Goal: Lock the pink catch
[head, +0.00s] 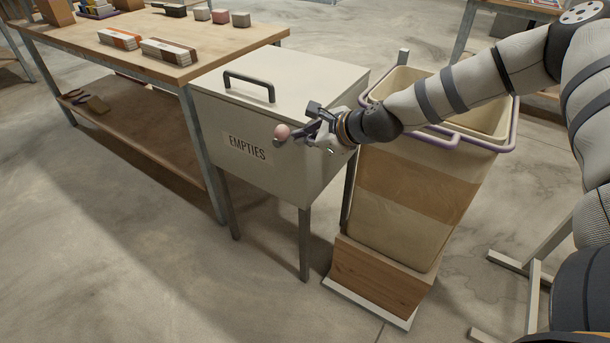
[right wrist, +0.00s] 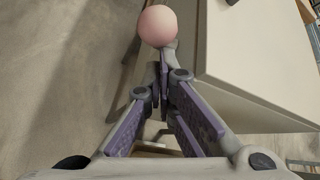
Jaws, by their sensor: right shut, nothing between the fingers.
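The pink catch shows as a round pink knob (head: 282,132) at the front of the pale metal box (head: 222,105) labelled EMPTIES, close to its lid edge. The knob is also at the top of the right wrist view (right wrist: 158,25). My right gripper (head: 300,132) is shut and empty, its purple-padded fingers closed together just beside the knob. In the right wrist view the fingertips (right wrist: 164,58) lie right below the knob; I cannot tell whether they touch it. The rest of the catch is hidden behind the fingers. My left gripper is not in view.
The box lid is down, with a dark handle (head: 249,85) on top. A tall cream bin (head: 405,210) with a purple rim stands close on the right on a wooden block (head: 375,280). A wooden workbench (head: 190,62) is on the left. The floor in front is clear.

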